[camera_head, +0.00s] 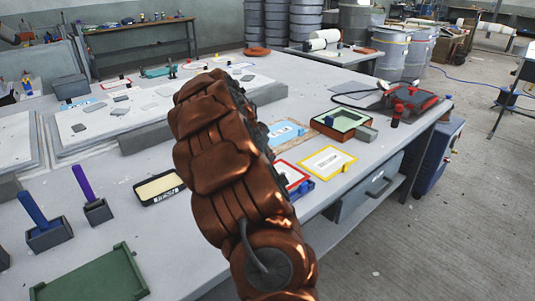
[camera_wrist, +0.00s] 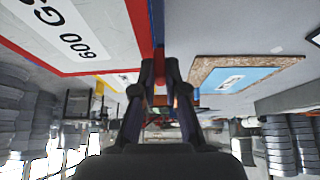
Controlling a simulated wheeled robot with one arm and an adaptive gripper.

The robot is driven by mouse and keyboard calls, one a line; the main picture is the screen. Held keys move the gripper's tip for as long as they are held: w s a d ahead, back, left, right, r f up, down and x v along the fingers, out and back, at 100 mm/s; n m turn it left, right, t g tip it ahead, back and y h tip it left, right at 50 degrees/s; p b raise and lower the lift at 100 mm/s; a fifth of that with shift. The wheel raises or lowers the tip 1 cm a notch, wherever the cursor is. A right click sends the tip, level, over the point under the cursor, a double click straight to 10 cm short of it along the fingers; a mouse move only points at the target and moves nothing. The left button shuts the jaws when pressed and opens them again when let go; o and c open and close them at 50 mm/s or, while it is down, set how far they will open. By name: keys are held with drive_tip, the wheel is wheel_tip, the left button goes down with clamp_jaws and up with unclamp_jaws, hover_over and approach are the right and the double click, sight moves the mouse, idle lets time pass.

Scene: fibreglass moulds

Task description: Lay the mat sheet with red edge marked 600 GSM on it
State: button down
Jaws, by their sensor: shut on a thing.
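The mat sheet with red edge (camera_wrist: 100,66) fills the upper left of the wrist view, its white label (camera_wrist: 72,28) reading "600 GS" before the frame cuts it off. In the head view part of the red-edged sheet (camera_head: 291,174) shows just right of my arm. My gripper (camera_wrist: 161,72) is shut on a small red part at this sheet's edge. A blue strip (camera_wrist: 158,22) runs along the sheet's edge; whether it lies under the sheet is unclear. In the head view my arm hides the gripper. The height of the sheet above the table cannot be told.
A yellow-edged sheet (camera_head: 328,162) lies close to the right. A light blue sheet on a brown board (camera_head: 285,133) and a green-lined tray (camera_head: 343,121) lie behind. A black tray (camera_head: 160,188) and upright-handled tools (camera_head: 92,200) stand left. The table's front edge is near.

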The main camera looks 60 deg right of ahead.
drive_tip(key=shift+f, duration=0.25)
idle(0.3)
drive_tip(key=shift+t+b, duration=0.4)
drive_tip(key=shift+b, duration=0.2)
drive_tip(key=shift+s+b, duration=0.15)
drive_tip(key=shift+b, duration=0.2)
drive_tip(key=shift+g, duration=0.3)
idle(0.4)
drive_tip(key=shift+f+b, duration=0.15)
drive_tip(key=shift+b, duration=0.25)
idle(0.3)
drive_tip(key=shift+f+b, duration=0.75)
drive_tip(key=shift+b, duration=0.1)
idle(0.6)
drive_tip(key=c, duration=1.1)
unclamp_jaws()
drive_tip(key=shift+c, duration=0.2)
